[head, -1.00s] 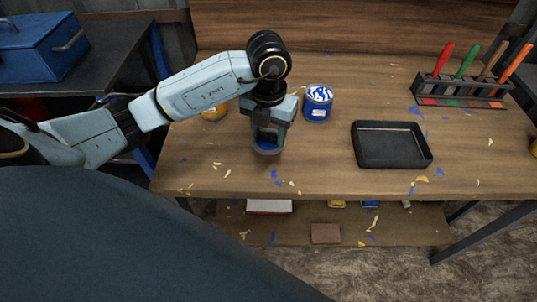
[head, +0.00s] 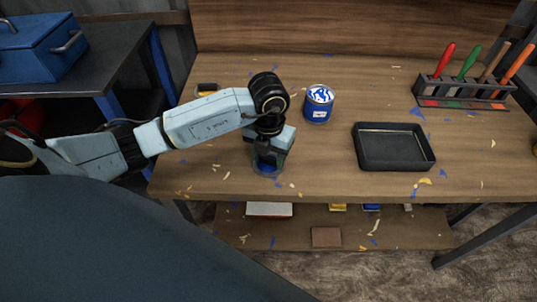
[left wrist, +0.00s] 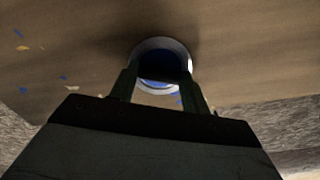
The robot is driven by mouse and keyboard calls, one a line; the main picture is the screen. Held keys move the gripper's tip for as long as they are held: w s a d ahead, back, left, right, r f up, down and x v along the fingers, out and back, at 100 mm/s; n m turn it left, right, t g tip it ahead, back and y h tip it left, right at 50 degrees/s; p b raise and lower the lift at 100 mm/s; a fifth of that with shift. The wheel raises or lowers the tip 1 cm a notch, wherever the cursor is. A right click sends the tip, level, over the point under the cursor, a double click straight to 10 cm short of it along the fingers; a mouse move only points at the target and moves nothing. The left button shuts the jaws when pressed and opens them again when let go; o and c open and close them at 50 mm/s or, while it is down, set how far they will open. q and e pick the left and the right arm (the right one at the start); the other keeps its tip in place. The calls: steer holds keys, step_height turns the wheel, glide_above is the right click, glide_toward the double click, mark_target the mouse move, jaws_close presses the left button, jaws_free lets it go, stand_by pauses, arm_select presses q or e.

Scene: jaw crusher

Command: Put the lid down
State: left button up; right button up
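The lid (head: 267,172) is a round disc with a blue face and a pale grey rim. It is low over the bench top or on it; I cannot tell whether it touches. In the left wrist view the lid (left wrist: 160,62) sits at the fingertips, its rim spanning the gap between them. My left gripper (head: 268,161) points down and is shut on the lid. The blue paint can (head: 318,106) stands upright to the right of the gripper, its top streaked white and blue. My right gripper is not in view.
A black tray (head: 394,162) lies to the right on the wooden bench (head: 330,180). A rack (head: 462,92) of colored-handled tools stands at the back right. Paint flakes dot the bench.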

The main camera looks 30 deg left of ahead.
mark_target(269, 158)
arm_select(q)
steer(key=o, duration=0.4)
steer(key=shift+r, duration=0.2)
step_height(269, 158, up, 12)
steer(key=shift+p, duration=0.95)
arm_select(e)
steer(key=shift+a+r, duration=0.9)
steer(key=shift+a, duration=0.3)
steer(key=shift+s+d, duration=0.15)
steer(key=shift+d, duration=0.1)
